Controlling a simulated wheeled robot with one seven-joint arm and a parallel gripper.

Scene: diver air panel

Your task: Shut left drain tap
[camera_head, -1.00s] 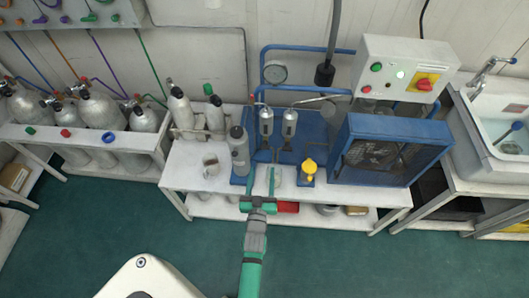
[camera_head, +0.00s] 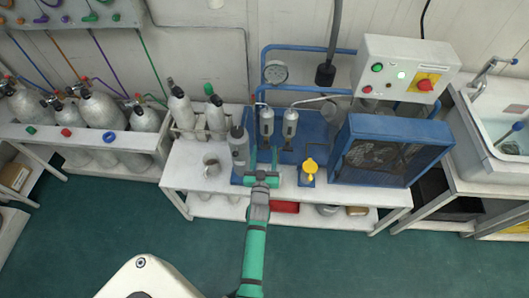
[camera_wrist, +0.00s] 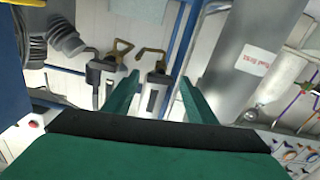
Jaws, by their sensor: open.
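Two small grey cylindrical filter bodies, left (camera_head: 266,122) and right (camera_head: 289,124), hang side by side on the blue panel. Their taps are too small to make out in the head view. In the wrist view two brass bent levers show, one (camera_wrist: 150,54) at the end of a grey-and-black body (camera_wrist: 153,95), the other (camera_wrist: 119,49) farther left. By its place beside the big cylinder, the first seems to be the left drain tap. My gripper (camera_head: 264,155) is open and empty, just below the filters. In the wrist view its fingers (camera_wrist: 160,82) stand either side of the nearer body; contact cannot be told.
A tall grey cylinder (camera_head: 239,150) stands close left of my gripper; it looms in the wrist view (camera_wrist: 250,62). A yellow-topped item (camera_head: 310,167) stands to the right, then a blue-framed fan unit (camera_head: 385,152). A mug (camera_head: 211,167) is on the bench at left.

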